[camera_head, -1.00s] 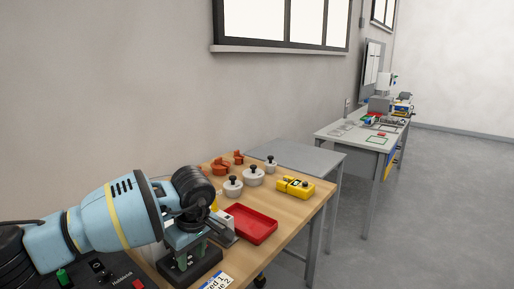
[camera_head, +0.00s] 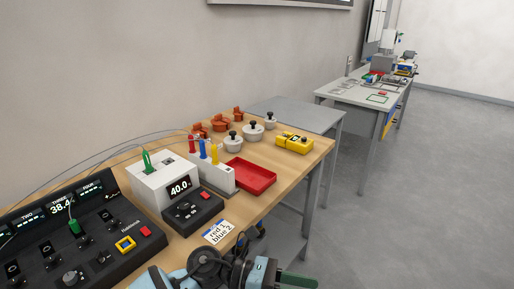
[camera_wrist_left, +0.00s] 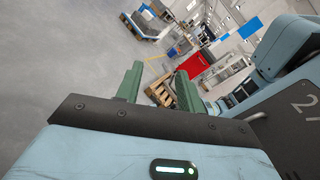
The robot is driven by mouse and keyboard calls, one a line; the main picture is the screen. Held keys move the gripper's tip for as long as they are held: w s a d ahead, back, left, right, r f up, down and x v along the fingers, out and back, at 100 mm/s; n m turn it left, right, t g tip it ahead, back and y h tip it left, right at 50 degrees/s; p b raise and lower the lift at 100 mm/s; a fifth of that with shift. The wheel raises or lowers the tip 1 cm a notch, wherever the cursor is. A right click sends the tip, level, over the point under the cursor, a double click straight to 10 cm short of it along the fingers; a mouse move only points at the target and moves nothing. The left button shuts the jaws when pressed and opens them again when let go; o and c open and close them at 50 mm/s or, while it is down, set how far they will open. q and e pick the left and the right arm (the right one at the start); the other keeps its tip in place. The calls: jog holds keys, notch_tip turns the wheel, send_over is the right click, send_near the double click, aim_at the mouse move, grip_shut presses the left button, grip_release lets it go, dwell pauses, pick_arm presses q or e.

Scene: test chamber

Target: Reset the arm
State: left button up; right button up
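My left arm (camera_head: 205,268) is at the bottom edge of the head view, in front of the table's near edge. One green finger of my left gripper (camera_head: 298,279) shows there, pointing right, clear of the table. In the left wrist view the two green fingers of the left gripper (camera_wrist_left: 160,72) stand apart with nothing between them. My right gripper is in neither view.
The wooden table (camera_head: 285,178) holds a control panel (camera_head: 85,235), a white device reading 40.0 (camera_head: 165,180), a red tray (camera_head: 250,176), a yellow device (camera_head: 293,143), white knobbed weights (camera_head: 252,132) and orange pieces (camera_head: 220,123). Open floor (camera_head: 420,200) lies to the right.

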pick_arm(q)
jog(key=w+a+f+n+t+y, duration=0.1)
jog(key=a+f+n+t+y, duration=0.35)
jog(key=n+t, duration=0.85)
jog(key=w+a+f+n+t+y, duration=0.2)
jog(key=a+f+n+t, duration=0.45)
jog(key=n, duration=1.35)
jog(key=s+a+f+n+g+y, duration=0.6)
jog(key=s+a+f+n+y, duration=0.2)
jog(key=s+a+f+n, duration=0.7)
jog(key=s+a+f, duration=0.3)
jog(key=s, duration=0.1)
jog(key=shift+s+g+y, duration=0.35)
jog(key=shift+s, duration=0.05)
